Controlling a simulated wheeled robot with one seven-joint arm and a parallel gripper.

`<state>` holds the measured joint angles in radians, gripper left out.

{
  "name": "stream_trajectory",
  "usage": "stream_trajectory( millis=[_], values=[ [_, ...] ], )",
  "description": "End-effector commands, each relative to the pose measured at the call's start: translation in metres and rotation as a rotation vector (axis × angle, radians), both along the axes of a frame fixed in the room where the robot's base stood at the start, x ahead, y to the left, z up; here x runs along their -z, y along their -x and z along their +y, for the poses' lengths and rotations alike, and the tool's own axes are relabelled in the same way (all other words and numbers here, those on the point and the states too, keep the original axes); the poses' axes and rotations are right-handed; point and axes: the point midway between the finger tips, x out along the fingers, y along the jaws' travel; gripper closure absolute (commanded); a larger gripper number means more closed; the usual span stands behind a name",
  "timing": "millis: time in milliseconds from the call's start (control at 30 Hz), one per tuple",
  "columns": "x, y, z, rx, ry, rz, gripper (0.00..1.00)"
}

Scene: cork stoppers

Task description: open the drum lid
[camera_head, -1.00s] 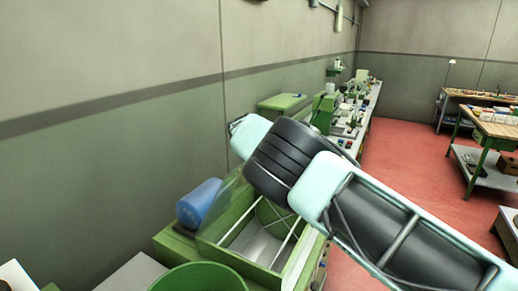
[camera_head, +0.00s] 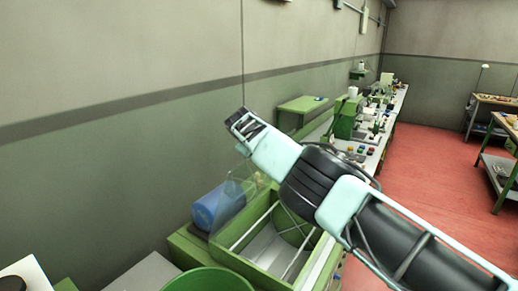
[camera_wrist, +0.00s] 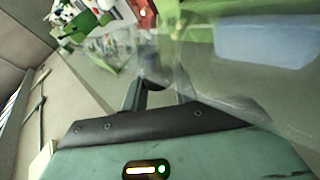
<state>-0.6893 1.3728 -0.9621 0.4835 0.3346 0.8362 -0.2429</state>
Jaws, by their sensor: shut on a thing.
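The drum lid (camera_head: 238,192) is a clear panel, standing raised and tilted at the back-left side of the open green box (camera_head: 268,262). In the wrist view the clear lid (camera_wrist: 205,80) spreads out to the right of the fingers, with a blurred edge. My gripper (camera_wrist: 158,88) is shut on a small dark part at the lid's edge, probably its handle. In the head view my arm reaches over the box from the lower right, and the fingertips cannot be made out. Thin bars and a pale inside floor show in the open box.
A blue container (camera_head: 212,208) lies behind the lid, by the wall. A round green tub (camera_head: 205,281) stands in front of the box. A long bench (camera_head: 395,105) with tools runs along the wall beyond. Red floor (camera_head: 430,150) is open at right.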

Motion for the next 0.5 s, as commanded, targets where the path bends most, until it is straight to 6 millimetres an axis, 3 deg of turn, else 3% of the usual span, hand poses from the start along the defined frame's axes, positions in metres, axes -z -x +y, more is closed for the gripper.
stream_trajectory(
  millis=[367, 400, 433, 500],
  values=[
    [0.0012, -0.0003, -0.0008, 0.001, 0.001, 0.001, 1.00],
    [0.0012, -0.0003, -0.0008, 0.001, 0.001, 0.001, 0.61],
    [0.0014, -0.0003, -0.0008, 0.001, 0.001, 0.001, 0.52],
    [0.0012, -0.0003, -0.0008, 0.001, 0.001, 0.001, 0.52]
  ],
)
